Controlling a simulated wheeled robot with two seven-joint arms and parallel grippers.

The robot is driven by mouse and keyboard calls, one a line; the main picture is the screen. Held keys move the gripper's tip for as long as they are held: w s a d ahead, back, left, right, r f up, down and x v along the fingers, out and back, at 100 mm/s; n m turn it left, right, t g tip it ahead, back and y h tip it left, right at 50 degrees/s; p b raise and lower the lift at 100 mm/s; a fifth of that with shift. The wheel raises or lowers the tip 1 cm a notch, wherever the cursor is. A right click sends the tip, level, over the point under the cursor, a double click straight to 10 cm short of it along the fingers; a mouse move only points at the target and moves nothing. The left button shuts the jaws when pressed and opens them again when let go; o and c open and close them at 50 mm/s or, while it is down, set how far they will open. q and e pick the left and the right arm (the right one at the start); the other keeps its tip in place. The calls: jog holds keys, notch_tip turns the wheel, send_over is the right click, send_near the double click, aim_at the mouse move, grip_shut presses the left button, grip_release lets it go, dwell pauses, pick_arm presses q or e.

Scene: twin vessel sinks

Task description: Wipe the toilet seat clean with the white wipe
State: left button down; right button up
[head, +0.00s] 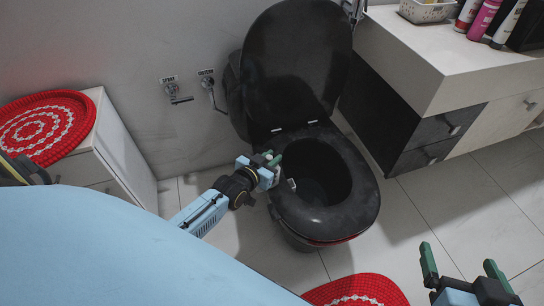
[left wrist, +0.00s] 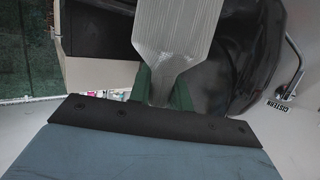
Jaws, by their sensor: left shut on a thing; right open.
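The black toilet seat (head: 362,200) is down on the toilet, with the black lid (head: 300,65) raised behind it. My left gripper (head: 271,160) is at the left side of the seat, close to the lid hinges. In the left wrist view, the green fingers (left wrist: 165,88) are shut on the white wipe (left wrist: 178,35), a pale ribbed sheet that narrows between them. In the head view the wipe is mostly hidden; I cannot tell if it touches the seat. My right gripper (head: 463,272) is open and empty over the floor at the lower right.
A counter (head: 440,50) with dark drawers stands right of the toilet, bearing a basket (head: 428,11) and several bottles. A white cabinet (head: 125,150) with a red round mat (head: 45,125) stands at left. Another red mat (head: 355,290) lies in front. Wall taps (head: 207,85) are left of the lid.

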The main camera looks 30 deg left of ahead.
pick_arm(q)
jog(key=shift+r+p, duration=0.7)
jog(key=shift+p, duration=0.15)
notch_tip(320, 180, up, 9)
jog(key=p, duration=0.9)
